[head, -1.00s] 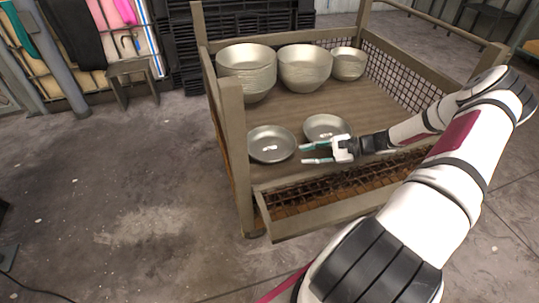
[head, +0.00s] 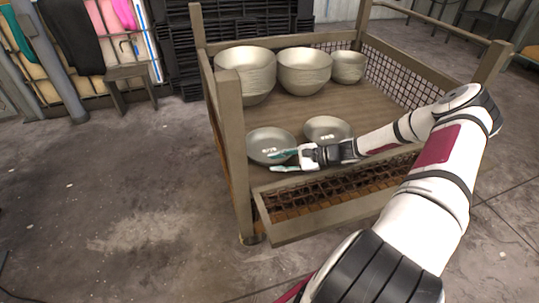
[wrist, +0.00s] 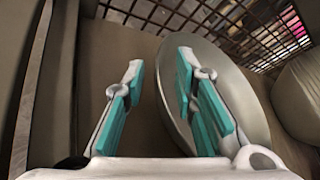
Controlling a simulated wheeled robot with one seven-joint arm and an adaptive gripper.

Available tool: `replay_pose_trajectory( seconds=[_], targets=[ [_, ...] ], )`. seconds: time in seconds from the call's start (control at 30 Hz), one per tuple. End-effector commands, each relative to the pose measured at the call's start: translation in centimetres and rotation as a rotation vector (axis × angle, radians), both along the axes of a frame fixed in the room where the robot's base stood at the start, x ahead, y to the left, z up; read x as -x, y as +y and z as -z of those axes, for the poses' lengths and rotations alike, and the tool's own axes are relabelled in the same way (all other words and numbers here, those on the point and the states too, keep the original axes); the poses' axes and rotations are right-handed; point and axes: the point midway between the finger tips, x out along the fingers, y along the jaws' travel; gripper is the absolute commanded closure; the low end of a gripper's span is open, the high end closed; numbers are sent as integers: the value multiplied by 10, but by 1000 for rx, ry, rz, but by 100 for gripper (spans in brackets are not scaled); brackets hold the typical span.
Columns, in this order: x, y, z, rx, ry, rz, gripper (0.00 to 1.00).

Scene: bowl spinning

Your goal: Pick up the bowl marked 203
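Two shallow grey metal bowls stand side by side on the front of the crate's wooden floor. The left shallow bowl (head: 262,139) and the right shallow bowl (head: 328,122) each carry a small pale mark inside, too small to read surely. My gripper (head: 277,161) is open and empty, at the near right side of the left bowl. In the wrist view, my gripper's teal-padded fingers (wrist: 158,85) are apart. A bowl (wrist: 238,78) lies behind the right finger, its rim edge showing between the two fingers. I cannot tell whether a finger touches it.
The crate has wooden posts (head: 233,150), mesh sides and a lowered front flap (head: 330,222). Bare floor (head: 130,220) lies to the left.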

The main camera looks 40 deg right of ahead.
Motion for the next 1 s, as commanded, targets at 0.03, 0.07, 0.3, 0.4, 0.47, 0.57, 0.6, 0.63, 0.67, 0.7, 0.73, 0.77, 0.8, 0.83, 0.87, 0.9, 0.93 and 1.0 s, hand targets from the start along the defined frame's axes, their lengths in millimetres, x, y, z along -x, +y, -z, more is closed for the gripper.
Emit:
replay_pose_trajectory(
  seconds=[0.03, 0.07, 0.3, 0.4, 0.47, 0.57, 0.6, 0.63, 0.67, 0.7, 0.73, 0.77, 0.8, 0.83, 0.87, 0.9, 0.93, 1.0],
  targets=[
    [-4, 5, 5, -2, -1, -2, 74],
    [-7, 8, 6, -2, -1, -2, 74],
    [-15, 15, 7, 0, -1, 1, 74],
    [-15, 15, 7, 0, 0, 0, 74],
    [-15, 15, 7, 0, 0, 0, 79],
    [-15, 15, 7, 0, 0, 0, 100],
    [-15, 15, 7, 0, 0, 0, 100],
    [-14, 15, 7, 0, 0, 0, 100],
    [-14, 15, 7, 0, 0, 0, 100],
    [-14, 15, 7, 0, 0, 0, 100],
    [-15, 15, 7, 1, -1, 0, 100],
    [-15, 15, 7, 1, -1, 0, 100],
    [-14, 15, 7, 1, -1, 0, 100],
    [-14, 15, 7, 1, -1, 0, 100],
    [-14, 15, 7, 0, 0, 0, 100],
    [-14, 15, 7, 0, 0, 0, 100],
    [-14, 15, 7, 0, 0, 0, 100],
    [-14, 15, 3, 1, 0, 0, 100]
  ],
)
